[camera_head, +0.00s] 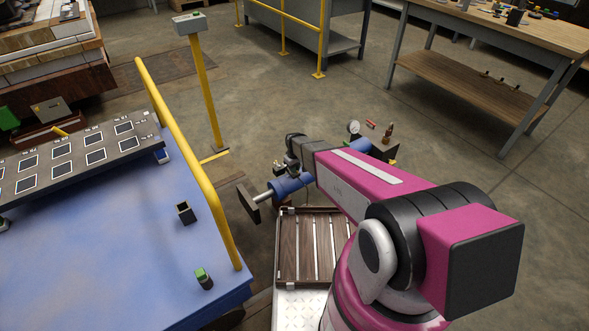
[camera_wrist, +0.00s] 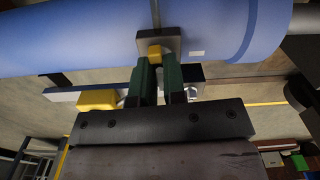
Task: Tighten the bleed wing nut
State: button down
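The wing nut appears as a small yellow piece (camera_wrist: 154,50) on a grey square plate against a thick blue pipe (camera_wrist: 90,42) in the wrist view. My gripper (camera_wrist: 159,72) has two dark green fingers pointing at this plate. A narrow gap shows between the fingers. The yellow piece sits at the fingertips, slightly left of the gap's middle; contact is not clear. In the head view, the blue pipe (camera_head: 290,187) lies beside the end of my magenta arm, and the wing nut cannot be made out.
A pressure gauge (camera_head: 353,127) stands behind my arm. A slatted wooden pallet (camera_head: 288,250) lies below the pipe. A yellow rail (camera_head: 190,160) borders the blue bench (camera_head: 120,245) at left. A wooden workbench (camera_head: 480,90) stands at back right. Open floor lies between.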

dwell(0.4)
jog(key=m, duration=0.4)
jog(key=shift+m, duration=0.4)
jog(key=m, duration=0.4)
jog(key=shift+m, duration=0.3)
jog(key=m, duration=0.4)
jog(key=shift+m, duration=0.3)
jog(key=m, duration=0.4)
jog(key=shift+m, duration=0.4)
jog(key=c, duration=1.2)
grip_release()
